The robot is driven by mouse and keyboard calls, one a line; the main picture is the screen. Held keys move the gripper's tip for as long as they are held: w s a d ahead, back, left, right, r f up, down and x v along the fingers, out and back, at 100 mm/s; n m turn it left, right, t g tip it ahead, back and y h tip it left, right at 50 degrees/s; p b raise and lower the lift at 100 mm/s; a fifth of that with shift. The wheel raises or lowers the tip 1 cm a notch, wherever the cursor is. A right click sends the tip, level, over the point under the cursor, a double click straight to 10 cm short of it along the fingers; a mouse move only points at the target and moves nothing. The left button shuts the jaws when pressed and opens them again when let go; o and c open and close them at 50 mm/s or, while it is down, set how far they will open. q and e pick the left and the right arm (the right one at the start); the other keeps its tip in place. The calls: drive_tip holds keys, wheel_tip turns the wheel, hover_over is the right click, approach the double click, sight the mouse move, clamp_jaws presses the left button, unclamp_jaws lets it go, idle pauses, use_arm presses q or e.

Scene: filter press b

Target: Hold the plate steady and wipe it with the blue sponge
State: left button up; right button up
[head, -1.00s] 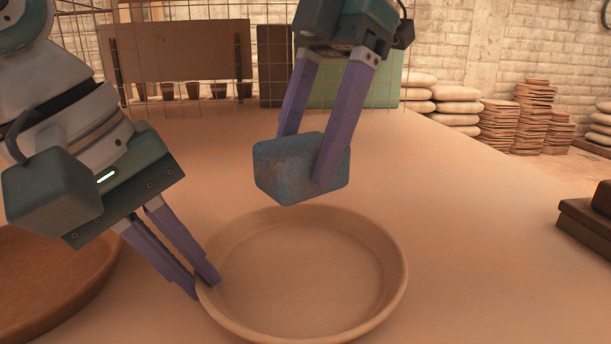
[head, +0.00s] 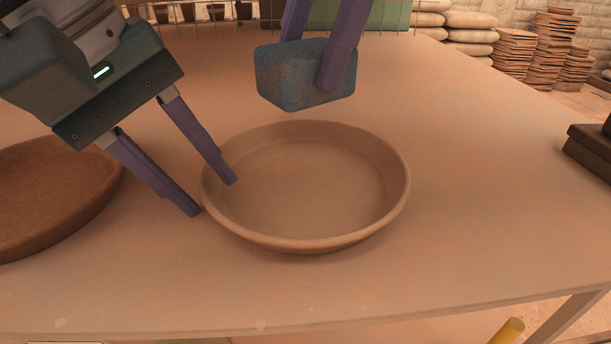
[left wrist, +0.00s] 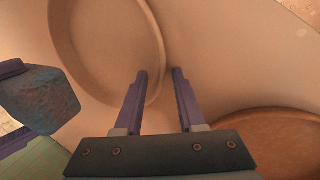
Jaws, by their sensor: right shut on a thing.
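The plate (head: 305,190), a shallow tan clay dish with a raised rim, lies flat on the table; it also shows in the left wrist view (left wrist: 105,45). My left gripper (head: 213,197) is open at the plate's left rim, one finger over the inside and the other outside; the left wrist view (left wrist: 160,72) shows the rim between the fingers. I cannot tell whether either finger touches it. My right gripper (head: 312,72) is shut on the blue sponge (head: 285,80), a worn block held above the plate's far side. The sponge also shows in the left wrist view (left wrist: 40,98).
A darker brown round dish (head: 50,195) lies left of the plate, under my left arm. A dark block (head: 590,150) sits at the table's right edge. The table (head: 470,190) is clear right of the plate. Stacked sacks and tiles (head: 550,45) stand beyond.

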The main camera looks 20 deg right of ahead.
use_arm(q)
drive_tip(key=shift+a, duration=0.1)
drive_tip(key=v, duration=1.2)
